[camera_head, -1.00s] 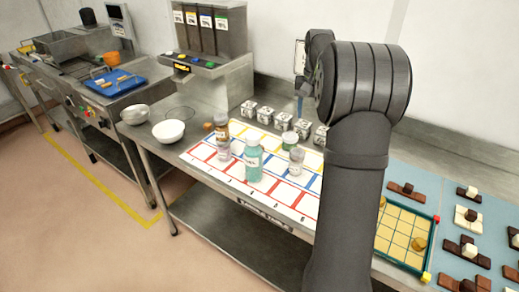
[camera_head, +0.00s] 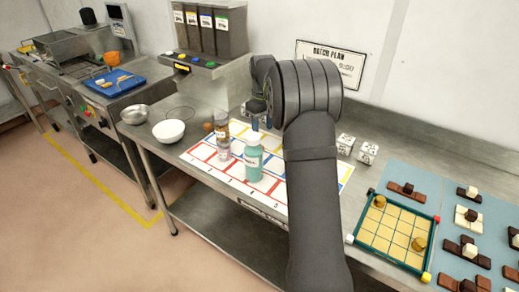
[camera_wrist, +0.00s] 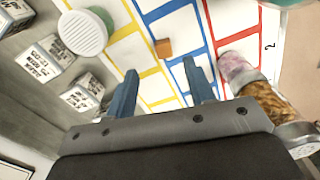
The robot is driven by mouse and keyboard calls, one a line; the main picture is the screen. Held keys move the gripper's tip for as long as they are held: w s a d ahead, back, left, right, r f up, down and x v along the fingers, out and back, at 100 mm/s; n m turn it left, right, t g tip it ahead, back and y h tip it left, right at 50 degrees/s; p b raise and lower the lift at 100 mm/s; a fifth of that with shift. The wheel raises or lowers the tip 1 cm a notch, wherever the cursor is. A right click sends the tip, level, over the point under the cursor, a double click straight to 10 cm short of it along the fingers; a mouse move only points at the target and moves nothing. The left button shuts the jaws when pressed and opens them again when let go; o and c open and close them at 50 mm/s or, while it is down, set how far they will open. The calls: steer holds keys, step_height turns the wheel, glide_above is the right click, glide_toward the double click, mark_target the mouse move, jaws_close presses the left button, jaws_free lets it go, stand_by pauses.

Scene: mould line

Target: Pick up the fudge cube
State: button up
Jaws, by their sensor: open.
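The fudge cube (camera_wrist: 163,48), small and orange-brown, lies on the white mat with coloured grid lines (camera_wrist: 180,22), between yellow and blue lines in the wrist view. I cannot make it out in the head view, where my arm covers part of the mat. My gripper (camera_wrist: 161,66) is open, with its two blue fingers apart and nothing between them. The cube shows just beyond the fingertips, roughly centred between them. In the head view my gripper (camera_head: 262,122) is over the back part of the mat, partly hidden by my arm.
A pale-lidded jar (camera_wrist: 83,32) and several labelled white blocks (camera_wrist: 83,96) stand left of the fingers. A pink jar (camera_wrist: 238,70) and a brown-filled jar (camera_wrist: 265,102) are to the right. A teal bottle (camera_head: 253,160) stands nearer the mat's front.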

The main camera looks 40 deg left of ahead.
steer(key=f, duration=0.8)
steer(key=shift+s+d+f, duration=0.1)
steer(key=shift+s+f, duration=0.1)
steer(key=shift+s, duration=0.05)
steer(key=c, duration=1.1)
